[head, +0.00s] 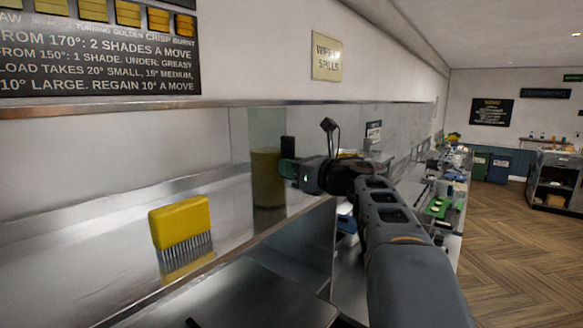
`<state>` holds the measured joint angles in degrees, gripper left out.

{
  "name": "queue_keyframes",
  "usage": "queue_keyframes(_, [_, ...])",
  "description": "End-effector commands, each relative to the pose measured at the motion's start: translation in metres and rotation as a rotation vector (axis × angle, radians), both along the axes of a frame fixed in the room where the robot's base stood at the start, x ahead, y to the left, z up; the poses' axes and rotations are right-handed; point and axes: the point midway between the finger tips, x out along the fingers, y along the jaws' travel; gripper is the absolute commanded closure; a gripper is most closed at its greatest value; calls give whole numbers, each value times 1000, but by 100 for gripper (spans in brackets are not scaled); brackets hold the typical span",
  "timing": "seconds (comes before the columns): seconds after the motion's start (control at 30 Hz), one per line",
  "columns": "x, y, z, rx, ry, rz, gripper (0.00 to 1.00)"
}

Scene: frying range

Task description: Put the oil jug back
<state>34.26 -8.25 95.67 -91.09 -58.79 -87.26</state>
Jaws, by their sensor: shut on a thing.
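The oil jug (266,178) is a tall translucent container, with yellow-brown oil in its lower part and a clear greenish upper part. It is upright at the back of the steel ledge, close to the steel back wall. The exact grip is partly hidden by the gripper. I cannot tell whether the jug's base touches the steel.
A yellow scraper-like brush (181,226) stands bristles down on the steel ledge (110,285), left of the jug. A dark flat-topped unit (265,298) is in front. A cluttered counter (447,190) runs beyond my arm. The wooden floor (520,245) at right is clear.

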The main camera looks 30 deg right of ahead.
Motion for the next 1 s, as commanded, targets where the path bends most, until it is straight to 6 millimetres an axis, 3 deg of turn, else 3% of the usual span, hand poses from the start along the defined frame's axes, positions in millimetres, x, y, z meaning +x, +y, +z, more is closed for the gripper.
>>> queue_keyframes(0.03, [-1, 0, 0, 0, -4, 0, 100])
queue_keyframes(0.07, [0, 0, -1, 0, 0, 0, 80])
queue_keyframes(0.3, [0, 0, -1, 0, 1, 0, 58])
queue_keyframes(0.63, [0, 0, 4, 1, 0, 1, 58])
queue_keyframes(1.0, [-60, -29, -3, -2, -1, -5, 58])
